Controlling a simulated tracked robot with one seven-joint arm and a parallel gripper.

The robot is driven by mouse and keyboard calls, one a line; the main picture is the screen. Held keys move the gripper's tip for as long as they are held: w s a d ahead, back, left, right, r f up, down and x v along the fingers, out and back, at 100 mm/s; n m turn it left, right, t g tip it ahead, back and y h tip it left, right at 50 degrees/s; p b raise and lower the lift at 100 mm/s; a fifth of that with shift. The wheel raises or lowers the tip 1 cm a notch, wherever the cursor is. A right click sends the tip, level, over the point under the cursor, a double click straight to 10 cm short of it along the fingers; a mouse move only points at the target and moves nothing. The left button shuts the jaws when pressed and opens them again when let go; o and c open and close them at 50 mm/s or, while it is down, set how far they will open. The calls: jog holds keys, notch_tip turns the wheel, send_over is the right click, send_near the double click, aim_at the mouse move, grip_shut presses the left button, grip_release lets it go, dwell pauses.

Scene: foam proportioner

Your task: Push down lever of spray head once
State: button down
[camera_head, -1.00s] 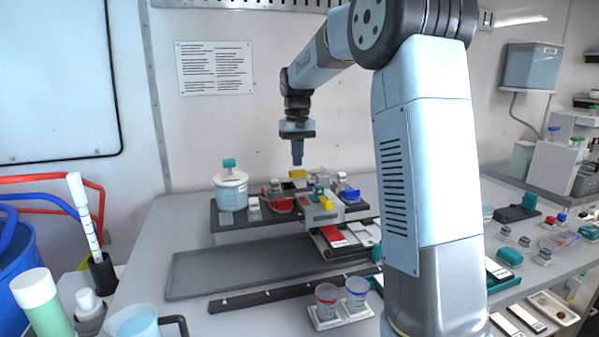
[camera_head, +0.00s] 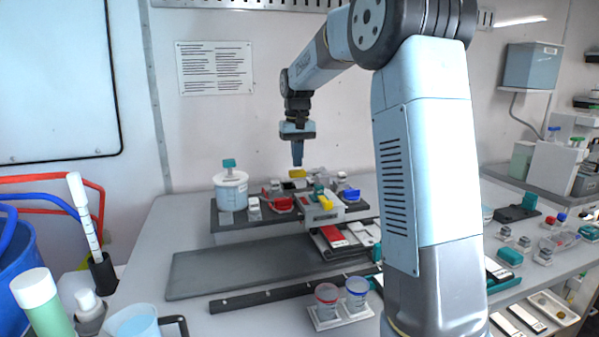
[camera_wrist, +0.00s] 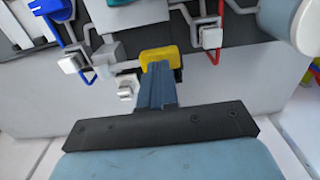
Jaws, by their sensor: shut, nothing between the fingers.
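A yellow piece (camera_head: 297,173), which looks like the spray head's lever, sits at the back of the bench apparatus and looks tilted, its left end lower. In the wrist view the yellow piece (camera_wrist: 160,56) lies right at my fingertips. My gripper (camera_head: 297,163) points straight down with its narrow blue fingers shut and empty. The fingertips (camera_wrist: 158,68) overlap the yellow piece in the wrist view and look in contact with it. The fingers hide part of it, and the spray head's body below is hard to make out.
A white container with a teal top (camera_head: 230,188) stands left of the fingers. Red (camera_head: 283,203) and blue (camera_head: 350,194) parts and a grey block (camera_head: 323,208) with yellow and teal pieces crowd the front. A flat dark tray (camera_head: 225,274) in front is empty.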

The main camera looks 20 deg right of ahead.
aim_at(297, 170)
jog(key=shift+f, duration=1.85)
jog(key=shift+r, duration=4.05)
